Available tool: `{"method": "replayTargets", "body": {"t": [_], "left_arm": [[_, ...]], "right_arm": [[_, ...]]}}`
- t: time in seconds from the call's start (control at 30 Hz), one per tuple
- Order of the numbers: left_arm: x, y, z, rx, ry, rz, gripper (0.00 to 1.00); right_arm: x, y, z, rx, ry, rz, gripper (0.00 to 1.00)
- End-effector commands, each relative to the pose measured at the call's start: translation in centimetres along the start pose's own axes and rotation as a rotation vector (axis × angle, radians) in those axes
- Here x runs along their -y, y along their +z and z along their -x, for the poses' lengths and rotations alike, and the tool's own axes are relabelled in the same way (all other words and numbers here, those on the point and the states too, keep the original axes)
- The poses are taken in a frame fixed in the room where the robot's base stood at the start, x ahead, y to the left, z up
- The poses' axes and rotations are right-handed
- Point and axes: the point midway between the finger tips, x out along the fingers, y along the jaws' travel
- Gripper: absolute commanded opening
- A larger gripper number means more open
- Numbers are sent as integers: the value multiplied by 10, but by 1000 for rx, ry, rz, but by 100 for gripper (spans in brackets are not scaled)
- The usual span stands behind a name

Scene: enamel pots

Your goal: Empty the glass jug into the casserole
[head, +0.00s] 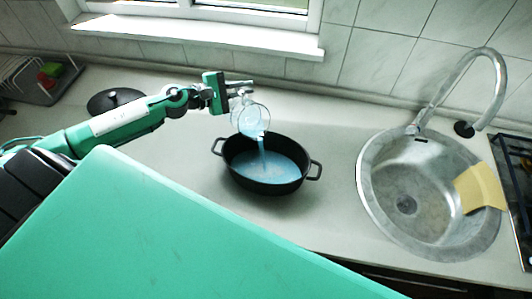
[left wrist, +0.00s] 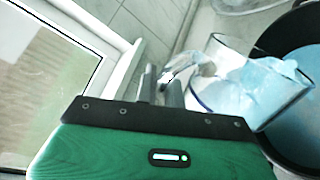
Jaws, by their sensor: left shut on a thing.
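My left gripper (head: 232,84) is shut on the glass jug (head: 248,114) and holds it tilted above the casserole. A stream of light blue liquid runs from the jug's lip down into the black oval casserole (head: 232,177), which stands upright on the counter. Blue liquid (head: 272,166) covers the casserole's bottom. In the left wrist view the jug (left wrist: 212,98) leans over the casserole's rim (left wrist: 277,30), with blue liquid inside it. The gripper's fingers (left wrist: 162,84) are at the jug's handle side. My right gripper is not in view.
A round steel sink (head: 372,190) with a tap (head: 492,75) and a yellow cloth (head: 480,188) is to the right. A black lid (head: 112,98) lies behind my left arm. A dish rack (head: 40,85) stands far left. The counter between casserole and sink is clear.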

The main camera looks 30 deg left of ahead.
Motion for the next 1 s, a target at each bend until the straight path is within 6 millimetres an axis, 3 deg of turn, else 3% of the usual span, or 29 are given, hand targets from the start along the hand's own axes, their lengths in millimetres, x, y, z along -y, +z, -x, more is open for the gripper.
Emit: {"method": "replayTargets", "body": {"t": [1.0], "left_arm": [[6,13,7,-22,4,-112,0]], "right_arm": [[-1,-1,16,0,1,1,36]]}}
